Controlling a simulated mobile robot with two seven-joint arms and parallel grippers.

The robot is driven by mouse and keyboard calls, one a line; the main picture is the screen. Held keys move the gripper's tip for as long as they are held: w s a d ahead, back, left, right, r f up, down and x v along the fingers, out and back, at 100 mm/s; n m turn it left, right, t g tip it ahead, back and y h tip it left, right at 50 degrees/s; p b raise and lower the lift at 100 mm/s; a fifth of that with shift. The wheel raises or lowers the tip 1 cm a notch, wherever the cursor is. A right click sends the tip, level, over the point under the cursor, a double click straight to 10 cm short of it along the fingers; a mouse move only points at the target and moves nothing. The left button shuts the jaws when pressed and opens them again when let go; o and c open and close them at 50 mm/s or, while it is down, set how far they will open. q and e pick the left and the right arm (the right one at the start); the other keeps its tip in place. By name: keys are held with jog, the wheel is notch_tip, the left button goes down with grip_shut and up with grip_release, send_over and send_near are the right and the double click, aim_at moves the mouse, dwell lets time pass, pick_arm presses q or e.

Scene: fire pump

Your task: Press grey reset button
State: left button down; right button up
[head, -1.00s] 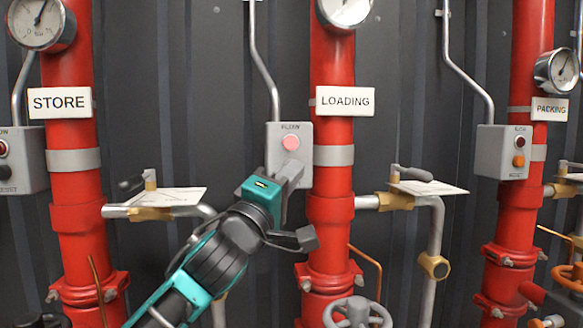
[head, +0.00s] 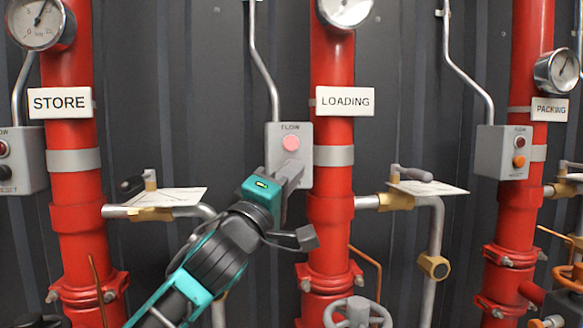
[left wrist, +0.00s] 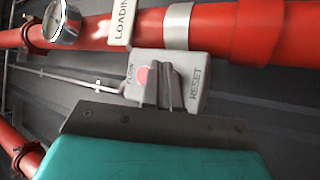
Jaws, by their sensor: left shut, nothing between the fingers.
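The grey control box (head: 302,132) marked FLOW is beside the red LOADING pipe in the head view. Its pink round light (head: 291,143) shows in its upper half. My left gripper (head: 292,170) is shut and empty, with its tips over the lower half of the box, hiding the reset button. In the left wrist view the box (left wrist: 202,66) shows the word RESET, and my shut fingers (left wrist: 163,72) cover the area between the light (left wrist: 143,75) and that word. I cannot tell whether the tips touch the button. My right gripper is not in view.
Red pipes labelled STORE (head: 60,102), LOADING (head: 346,101) and PACKING (head: 550,109) stand against a dark ribbed wall. Similar boxes are at the left (head: 25,160) and right (head: 491,155). Valve levers with paper tags (head: 172,196) flank the arm. A handwheel (head: 357,314) is below.

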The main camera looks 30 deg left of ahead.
pick_arm(q)
jog(key=shift+w+a, duration=0.2)
jog(key=shift+w, duration=0.05)
jog(key=shift+w+a, duration=0.3)
jog(key=shift+w, duration=0.1)
dwell(0.8)
jog(key=shift+s+d, duration=0.55)
jog(key=shift+s, duration=0.2)
jog(key=shift+s+d+p, duration=0.25)
jog(key=shift+s+d, duration=0.5)
jog(key=shift+s, duration=0.25)
jog(key=shift+s+d+p, duration=0.2)
jog(key=shift+s+d, duration=0.55)
jog(key=shift+s, duration=0.25)
